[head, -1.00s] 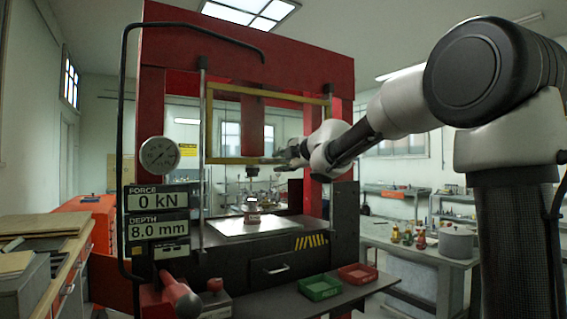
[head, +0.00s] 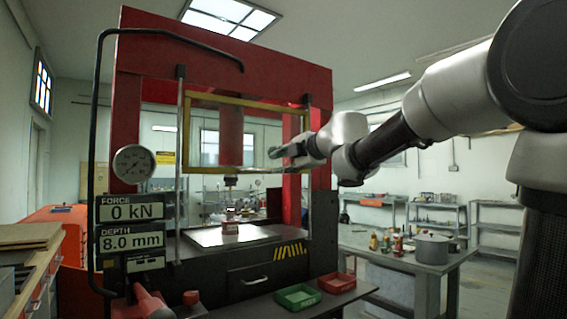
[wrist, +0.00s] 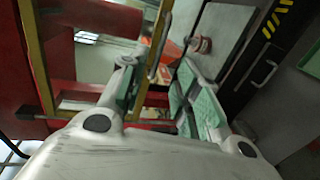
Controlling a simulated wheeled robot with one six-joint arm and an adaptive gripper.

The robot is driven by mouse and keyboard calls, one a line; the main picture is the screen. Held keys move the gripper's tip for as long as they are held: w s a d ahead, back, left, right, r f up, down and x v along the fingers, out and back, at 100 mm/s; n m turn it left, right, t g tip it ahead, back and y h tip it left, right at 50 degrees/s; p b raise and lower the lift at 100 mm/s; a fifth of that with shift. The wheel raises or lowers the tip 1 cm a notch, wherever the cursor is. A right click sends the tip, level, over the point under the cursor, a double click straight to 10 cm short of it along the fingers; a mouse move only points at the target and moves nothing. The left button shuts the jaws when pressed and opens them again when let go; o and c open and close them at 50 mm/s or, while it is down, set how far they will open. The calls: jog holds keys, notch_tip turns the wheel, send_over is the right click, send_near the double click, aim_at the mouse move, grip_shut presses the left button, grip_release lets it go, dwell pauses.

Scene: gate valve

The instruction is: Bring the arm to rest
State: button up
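My gripper (head: 272,153) is at the end of my arm, in front of the right part of the yellow guard frame (head: 245,101) of the red press (head: 225,58). In the wrist view my gripper (wrist: 160,88) has its two green-padded fingers spread apart, with nothing between them. A small reddish part (head: 230,223) stands on the press's pale plate (head: 205,236), below and apart from my gripper. It also shows in the wrist view (wrist: 201,44). The press displays (head: 131,226) read 0 kN and 8.0 mm.
A green bin (head: 298,297) and a red bin (head: 337,282) sit on the shelf at the press's front. A grey bench (head: 385,255) with a pot (head: 432,248) and bottles stands at the right. A dark bent bar (head: 94,150) runs along the press's left side.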

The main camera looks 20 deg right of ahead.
dwell(0.3)
jog(key=s+d+f+m+g+h, duration=0.1)
jog(key=d+f+m+h, duration=0.55)
jog(key=d+m, duration=0.4)
jog(key=s+d+f+m+g+h, duration=0.3)
jog(key=s+d+f+m+g, duration=0.15)
jog(key=s+d+f, duration=0.45)
jog(key=s+a+f+m+g+y, duration=0.2)
jog(key=s+f, duration=0.5)
jog(key=s, duration=0.4)
jog(key=s+a+f+m+g+y, duration=0.2)
jog(key=s+a+f, duration=0.4)
jog(key=s, duration=0.6)
jog(key=f+m+g, duration=0.1)
jog(key=m, duration=0.1)
jog(key=shift+s+a+f+m+y, duration=0.2)
jog(key=shift+a+f+m+y, duration=0.1)
jog(key=shift+f+y, duration=0.1)
